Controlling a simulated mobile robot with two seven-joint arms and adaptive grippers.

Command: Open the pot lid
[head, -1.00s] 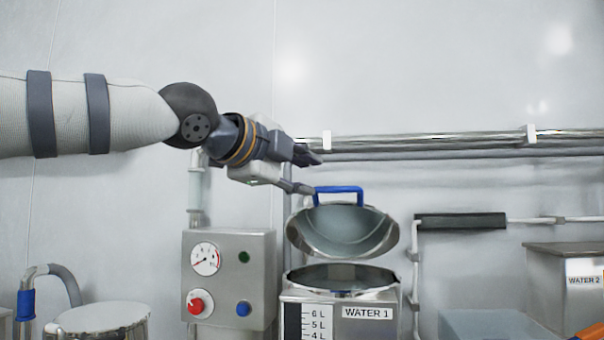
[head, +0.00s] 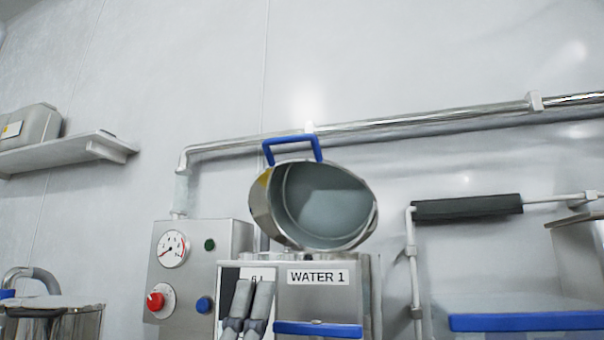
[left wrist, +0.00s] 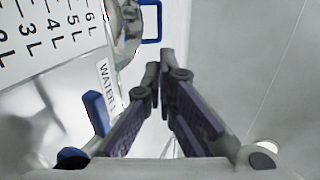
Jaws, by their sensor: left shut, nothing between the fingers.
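The pot labelled WATER 1 (head: 317,300) stands at the centre of the head view. Its round metal lid (head: 325,207) is tilted up steeply at the top of the pot, with its grey inner face showing. The blue lid handle (head: 291,149) sticks up above it. My left gripper (head: 254,286) is low in front of the pot's scale panel, fingers together and empty, well below the lid handle. In the left wrist view the shut fingers (left wrist: 164,75) point toward the blue lid handle (left wrist: 151,21), apart from it. My right gripper is out of view.
A control box (head: 195,270) with gauge and knobs is left of the pot. A blue bar (head: 318,329) is on the pot's front. A metal pipe (head: 420,121) runs along the wall behind. A shelf (head: 60,153) is at left; a dark-sleeved bar (head: 467,207) is at right.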

